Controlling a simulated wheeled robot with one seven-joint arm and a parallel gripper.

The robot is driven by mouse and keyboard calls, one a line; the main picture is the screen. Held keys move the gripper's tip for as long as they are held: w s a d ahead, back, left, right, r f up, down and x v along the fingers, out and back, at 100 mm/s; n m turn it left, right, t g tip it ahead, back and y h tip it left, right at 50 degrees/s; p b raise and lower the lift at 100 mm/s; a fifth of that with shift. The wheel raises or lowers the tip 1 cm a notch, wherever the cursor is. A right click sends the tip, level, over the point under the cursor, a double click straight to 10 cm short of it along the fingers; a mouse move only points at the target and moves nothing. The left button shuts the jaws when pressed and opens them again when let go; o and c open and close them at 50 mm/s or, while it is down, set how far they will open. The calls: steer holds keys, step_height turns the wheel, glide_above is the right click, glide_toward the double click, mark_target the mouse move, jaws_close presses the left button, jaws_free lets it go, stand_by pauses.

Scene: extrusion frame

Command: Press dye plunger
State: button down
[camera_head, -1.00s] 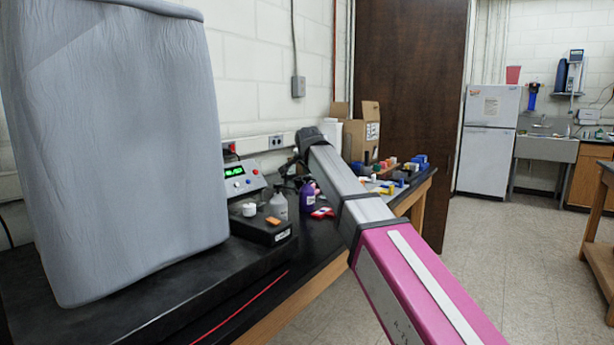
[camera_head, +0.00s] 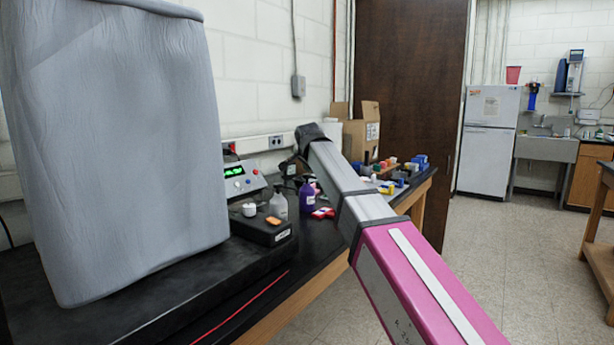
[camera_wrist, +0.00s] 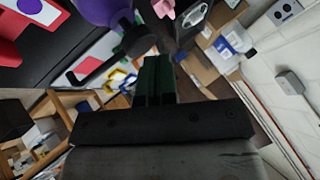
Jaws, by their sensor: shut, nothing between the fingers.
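A purple bottle (camera_head: 306,196) stands on the black bench beside a clear bottle (camera_head: 279,206) in the head view. In the wrist view the purple bottle (camera_wrist: 100,10) is at the top edge, partly cut off. A black piece (camera_wrist: 137,40), which looks like the bottle's plunger head, shows just beside my fingertips. My gripper (camera_wrist: 154,62) is shut and empty, its dark green fingers together. I cannot tell whether the fingers touch the black piece.
A device with a green display (camera_head: 239,178) and a black box (camera_head: 263,228) stand left of the bottles. A large grey covered thing (camera_head: 125,150) fills the left. Several small coloured parts and a cardboard box (camera_head: 361,133) are further back. The floor at right is clear.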

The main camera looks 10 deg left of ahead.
steer(key=shift+r, duration=0.45)
steer(key=shift+r, duration=0.15)
steer(key=shift+r, duration=2.35)
